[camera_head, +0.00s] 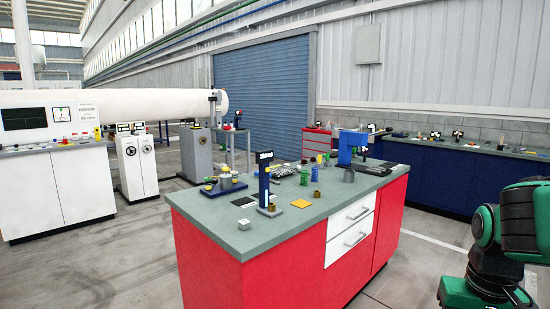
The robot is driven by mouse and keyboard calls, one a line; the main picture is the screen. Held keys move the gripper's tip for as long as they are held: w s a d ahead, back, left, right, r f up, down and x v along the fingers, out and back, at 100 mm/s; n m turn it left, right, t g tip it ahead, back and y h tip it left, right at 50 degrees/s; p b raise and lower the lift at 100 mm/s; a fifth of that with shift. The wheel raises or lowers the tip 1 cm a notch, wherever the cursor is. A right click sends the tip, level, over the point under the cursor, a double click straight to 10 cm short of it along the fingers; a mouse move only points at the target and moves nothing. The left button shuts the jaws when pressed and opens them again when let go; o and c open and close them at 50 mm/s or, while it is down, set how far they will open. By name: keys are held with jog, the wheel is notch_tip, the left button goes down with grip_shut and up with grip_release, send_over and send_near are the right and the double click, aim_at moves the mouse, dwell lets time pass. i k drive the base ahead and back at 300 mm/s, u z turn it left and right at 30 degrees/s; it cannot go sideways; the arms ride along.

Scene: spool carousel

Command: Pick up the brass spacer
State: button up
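A small brass-coloured cylinder (316,194) stands on the grey-green top of the red bench (210,215), right of the yellow square. It may be the brass spacer. Another small brass-coloured piece (271,207) sits at the foot of a dark blue upright stand (264,182), so I cannot tell for certain which is the spacer. Part of my green and black arm shows at the far right, well apart from the bench pieces. My gripper is not in view.
White drawers (348,233) face right. Floor is open between the bench and the blue cabinets (450,176).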

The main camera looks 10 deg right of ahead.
aim_at(270, 206)
jog(key=u, duration=0.05)
jog(key=i, duration=1.45)
